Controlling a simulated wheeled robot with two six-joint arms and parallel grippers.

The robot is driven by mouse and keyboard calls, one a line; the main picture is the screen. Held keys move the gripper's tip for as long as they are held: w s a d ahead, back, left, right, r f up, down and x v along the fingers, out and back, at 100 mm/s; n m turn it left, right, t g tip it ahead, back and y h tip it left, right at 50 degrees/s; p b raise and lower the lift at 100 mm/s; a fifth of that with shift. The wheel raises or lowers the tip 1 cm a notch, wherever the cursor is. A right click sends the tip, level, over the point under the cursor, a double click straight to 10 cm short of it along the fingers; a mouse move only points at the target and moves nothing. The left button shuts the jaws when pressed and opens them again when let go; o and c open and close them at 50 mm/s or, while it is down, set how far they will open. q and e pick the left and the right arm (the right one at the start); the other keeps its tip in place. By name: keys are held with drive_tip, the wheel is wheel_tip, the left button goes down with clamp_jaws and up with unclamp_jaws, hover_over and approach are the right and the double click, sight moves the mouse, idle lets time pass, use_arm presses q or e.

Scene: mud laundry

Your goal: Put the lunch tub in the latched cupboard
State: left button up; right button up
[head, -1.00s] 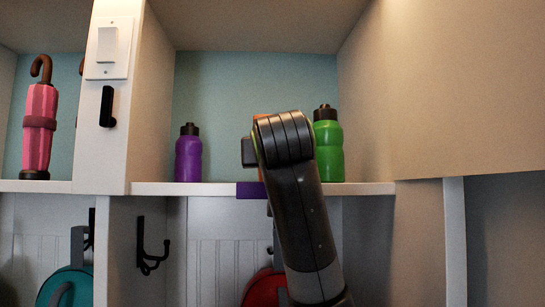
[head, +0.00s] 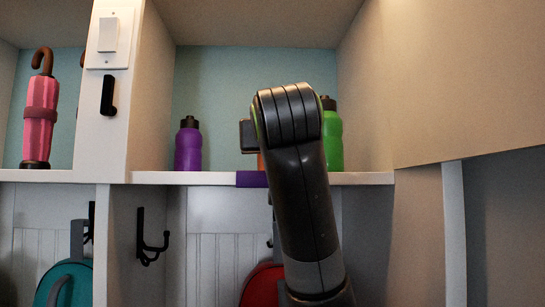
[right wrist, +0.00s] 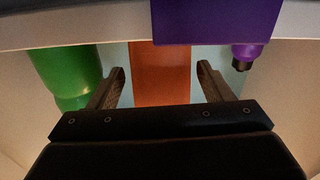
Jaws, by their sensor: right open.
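An orange thing (right wrist: 160,78), which may be the lunch tub, stands on the shelf in the right wrist view. Only a sliver of it (head: 261,161) shows in the head view, behind my right arm. My right gripper (right wrist: 161,66) is open, with one finger on each side of the orange thing. I cannot tell whether the fingers touch it. No cupboard with a latch can be made out. My left gripper is not in view.
A purple bottle (head: 188,146) and a green bottle (head: 332,137) flank the orange thing on the shelf (head: 205,178). A purple label (head: 251,179) sits on the shelf edge. Side walls bound the cubby. Black hooks (head: 152,240) and a red bag (head: 262,286) are below.

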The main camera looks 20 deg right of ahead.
drive_tip(key=s+a+b, duration=0.1)
drive_tip(key=s+b, duration=0.1)
drive_tip(key=s, duration=0.5)
drive_tip(key=shift+s+a+b, duration=0.35)
drive_tip(key=shift+s, duration=0.05)
